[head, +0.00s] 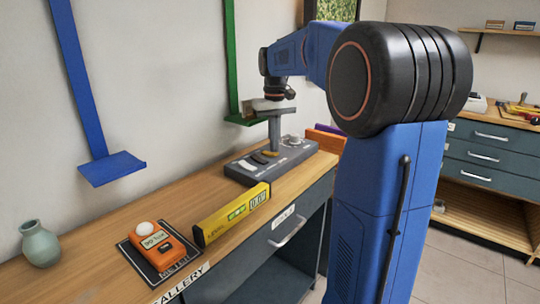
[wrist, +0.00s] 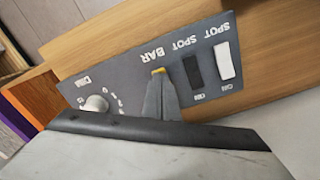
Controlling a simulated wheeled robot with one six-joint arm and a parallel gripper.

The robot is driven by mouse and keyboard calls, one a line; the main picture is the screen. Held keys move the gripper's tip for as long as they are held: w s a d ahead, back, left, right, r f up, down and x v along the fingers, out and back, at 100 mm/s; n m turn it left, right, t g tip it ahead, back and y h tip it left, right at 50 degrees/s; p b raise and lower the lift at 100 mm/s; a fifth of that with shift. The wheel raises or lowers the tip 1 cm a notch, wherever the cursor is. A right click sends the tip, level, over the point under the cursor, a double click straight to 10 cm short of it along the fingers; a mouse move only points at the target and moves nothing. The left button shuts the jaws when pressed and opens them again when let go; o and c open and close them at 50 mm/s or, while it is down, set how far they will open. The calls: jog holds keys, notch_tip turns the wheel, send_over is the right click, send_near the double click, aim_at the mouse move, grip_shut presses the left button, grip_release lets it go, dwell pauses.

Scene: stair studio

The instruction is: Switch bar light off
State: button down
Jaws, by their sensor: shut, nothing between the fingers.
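The grey switch panel (head: 238,171) lies on the wooden counter; it fills the middle of the wrist view (wrist: 125,75). Its labels read SPOT, SPOT and BAR. A white rocker switch (wrist: 223,60) and a dark rocker switch (wrist: 192,70) sit below the two SPOT labels. The BAR switch is hidden behind the fingers. In the head view my gripper (head: 271,153) points straight down at the panel; I cannot tell whether it touches.
A dial knob (wrist: 96,103) is on the panel beside my fingers. A yellow level (head: 233,214), an orange meter (head: 157,247) and a green vase (head: 39,245) stand along the counter. Orange and purple boards (head: 326,138) are just past the panel. Blue (head: 112,168) and green brackets hang on the wall.

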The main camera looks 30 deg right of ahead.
jog(key=shift+f, duration=0.55)
dwell(0.4)
jog(key=shift+r, duration=0.1)
notch_tip(320, 180, up, 7)
dwell(0.9)
jog(key=shift+s, duration=0.1)
dwell(0.4)
